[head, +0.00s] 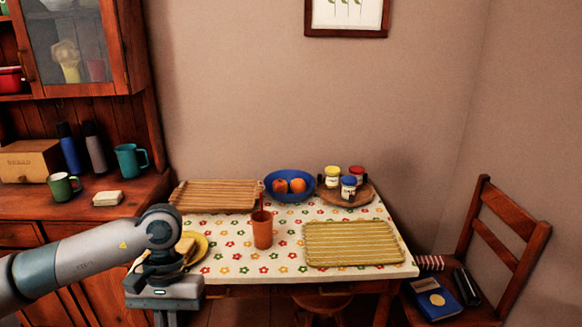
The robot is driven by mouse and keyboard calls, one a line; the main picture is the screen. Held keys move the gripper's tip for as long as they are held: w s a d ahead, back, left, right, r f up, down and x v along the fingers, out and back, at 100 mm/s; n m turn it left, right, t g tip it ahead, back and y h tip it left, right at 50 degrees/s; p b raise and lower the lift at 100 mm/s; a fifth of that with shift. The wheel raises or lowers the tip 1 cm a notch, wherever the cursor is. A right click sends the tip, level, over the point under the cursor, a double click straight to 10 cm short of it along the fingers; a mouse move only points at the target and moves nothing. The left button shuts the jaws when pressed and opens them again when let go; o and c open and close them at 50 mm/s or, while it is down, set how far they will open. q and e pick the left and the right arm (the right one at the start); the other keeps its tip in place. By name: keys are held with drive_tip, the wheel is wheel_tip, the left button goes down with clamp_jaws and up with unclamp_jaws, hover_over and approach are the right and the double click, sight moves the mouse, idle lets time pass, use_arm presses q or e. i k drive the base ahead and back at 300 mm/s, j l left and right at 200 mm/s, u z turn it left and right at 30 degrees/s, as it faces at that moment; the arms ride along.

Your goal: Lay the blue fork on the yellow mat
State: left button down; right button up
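The yellow mat (354,244), with pale stripes, lies flat at the right of the flowered table, and nothing lies on it. I cannot make out a blue fork anywhere in the head view. My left gripper (165,318) is at the lower left, at the table's front left corner, left of the mat and well apart from it. It points down and its fingertips are cut off by the bottom edge, so I cannot tell whether it is open or holds anything. My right gripper is out of view.
An orange cup (262,230) with a red stick-like thing stands mid-table. A yellow plate (201,248) is partly hidden behind my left arm. A wicker tray (215,196), blue fruit bowl (289,196) and board with jars (362,195) stand behind. A chair (500,235) stands right.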

sight(336, 242)
drive_tip(key=i+j, duration=0.1)
drive_tip(key=i, duration=0.85)
drive_tip(key=z, duration=1.65)
